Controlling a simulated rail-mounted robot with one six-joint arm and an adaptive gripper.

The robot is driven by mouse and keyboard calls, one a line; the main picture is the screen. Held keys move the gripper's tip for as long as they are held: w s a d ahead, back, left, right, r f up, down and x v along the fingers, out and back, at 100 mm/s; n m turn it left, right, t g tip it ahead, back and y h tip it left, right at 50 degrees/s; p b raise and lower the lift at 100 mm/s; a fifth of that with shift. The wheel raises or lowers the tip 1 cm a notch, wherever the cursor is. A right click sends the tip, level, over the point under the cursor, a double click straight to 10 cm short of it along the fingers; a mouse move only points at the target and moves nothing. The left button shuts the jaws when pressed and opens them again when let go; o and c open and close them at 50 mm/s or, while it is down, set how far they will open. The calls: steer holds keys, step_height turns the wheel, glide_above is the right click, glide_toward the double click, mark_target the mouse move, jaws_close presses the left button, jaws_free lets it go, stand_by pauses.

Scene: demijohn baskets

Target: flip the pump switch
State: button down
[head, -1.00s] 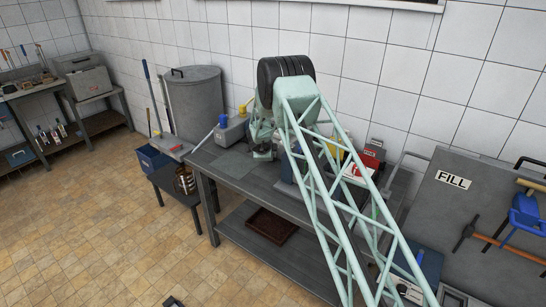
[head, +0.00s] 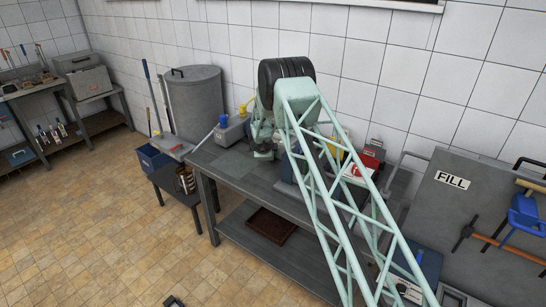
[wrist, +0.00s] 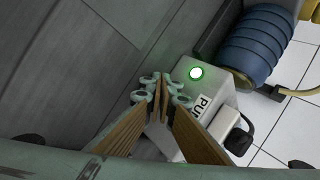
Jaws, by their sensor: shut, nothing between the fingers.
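The pump's grey control box (wrist: 216,96) shows in the wrist view with a label partly reading "PU" and a lit green lamp (wrist: 196,73). The blue ribbed pump body (wrist: 257,45) lies beyond it at the upper right. My gripper (wrist: 162,88) is shut and empty, its fingertips over or beside the box's left end. I cannot tell whether they touch it. The switch itself is not clearly seen; the fingers cover part of the box. In the head view my gripper (head: 263,153) is low over the bench, mostly behind my arm.
The grey workbench (head: 235,168) is clear at its left front. A red box (head: 372,152) stands at its back right. A grey bin (head: 195,100) and blue crate (head: 152,158) are to the left. A grey panel marked FILL (head: 455,205) stands at the right.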

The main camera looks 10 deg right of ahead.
mark_target(266, 164)
steer(key=shift+s+a, duration=0.1)
steer(key=shift+s+a+b, duration=0.4)
steer(key=shift+a+b, duration=0.05)
steer(key=shift+s+a, duration=0.1)
stand_by(0.5)
steer(key=shift+s+a+b, duration=0.45)
steer(key=shift+a+b, duration=0.05)
steer(key=shift+s+a+r+b, duration=0.2)
steer(key=shift+s+a+b, duration=0.25)
steer(key=shift+s+a, duration=0.2)
steer(key=shift+s+a+r+b, duration=0.15)
steer(key=shift+s+a+b, duration=0.25)
steer(key=shift+s+a, duration=0.15)
steer(key=shift+w+a+r, duration=0.1)
